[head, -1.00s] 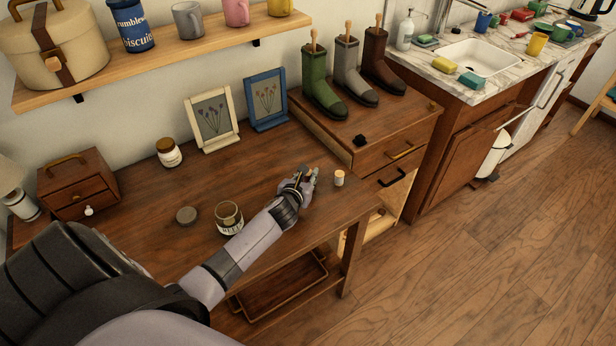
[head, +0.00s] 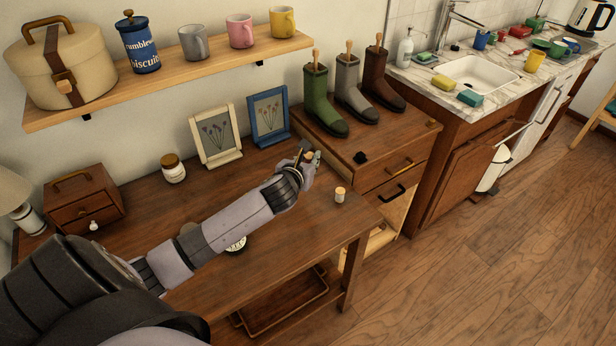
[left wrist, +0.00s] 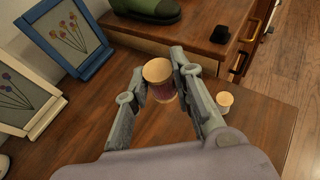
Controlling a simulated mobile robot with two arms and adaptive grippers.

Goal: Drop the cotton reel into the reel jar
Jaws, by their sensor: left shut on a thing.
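My left gripper (head: 306,156) is shut on a cotton reel (left wrist: 161,82) with a pale wooden end and dark purple thread. It holds the reel above the back right part of the desk (head: 290,235). The reel jar (head: 236,247) stands on the desk under my left forearm, which hides most of it; only part of its lettered label shows. A second small reel (head: 340,194), pale with a wooden top, stands on the desk near the right edge and also shows in the left wrist view (left wrist: 224,99). My right gripper is out of view.
A cream frame (head: 215,137) and a blue frame (head: 269,116) stand at the desk's back. A gold-lidded jar (head: 173,169) and a small drawer box (head: 83,199) are at left. Boots (head: 322,103) stand on the cabinet at right. A shelf (head: 170,80) hangs above.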

